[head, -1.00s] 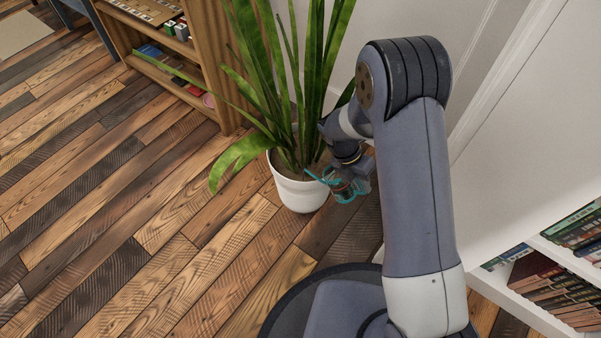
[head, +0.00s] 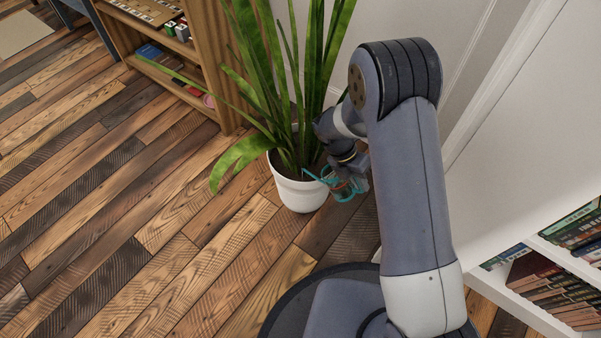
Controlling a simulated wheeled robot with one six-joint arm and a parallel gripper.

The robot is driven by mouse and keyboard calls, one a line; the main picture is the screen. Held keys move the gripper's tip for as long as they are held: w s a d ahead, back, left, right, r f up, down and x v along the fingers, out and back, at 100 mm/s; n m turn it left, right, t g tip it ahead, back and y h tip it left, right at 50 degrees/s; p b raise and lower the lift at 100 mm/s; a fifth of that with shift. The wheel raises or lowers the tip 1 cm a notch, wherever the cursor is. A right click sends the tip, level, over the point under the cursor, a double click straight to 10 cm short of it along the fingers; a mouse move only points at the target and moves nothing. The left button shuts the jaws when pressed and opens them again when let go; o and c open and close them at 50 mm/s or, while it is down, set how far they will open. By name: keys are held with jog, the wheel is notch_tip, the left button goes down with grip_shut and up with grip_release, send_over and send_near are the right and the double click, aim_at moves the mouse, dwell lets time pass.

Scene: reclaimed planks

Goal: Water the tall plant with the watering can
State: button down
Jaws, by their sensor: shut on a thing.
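The tall plant (head: 301,85) has long green leaves and stands upright in a white pot (head: 297,194) on the wooden floor. The small teal watering can (head: 344,190) is at the right side of the pot, with its thin spout pointing left over the pot's rim. My gripper (head: 352,179) is shut on the watering can and holds it beside the plant. The fingers and part of the can are small and partly hidden by each other. I cannot see any water.
A wooden shelf (head: 219,62) with books and small items stands behind the plant on the left. A white wall is behind it on the right. A white bookcase (head: 560,270) with books stands at the lower right. The plank floor (head: 130,220) at the left is clear.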

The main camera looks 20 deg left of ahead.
jog(key=shift+w+a+r+p, duration=0.1)
jog(key=shift+a+r+p, duration=0.35)
jog(key=shift+r+p, duration=0.1)
dwell(1.0)
jog(key=s+d+f+t+y+b, duration=0.1)
jog(key=d+f+y+b, duration=0.2)
jog(key=d+f+y, duration=0.3)
jog(key=shift+s+f, duration=0.15)
jog(key=shift+f, duration=2.75)
jog(key=shift+d, duration=0.15)
jog(key=shift+s, duration=0.1)
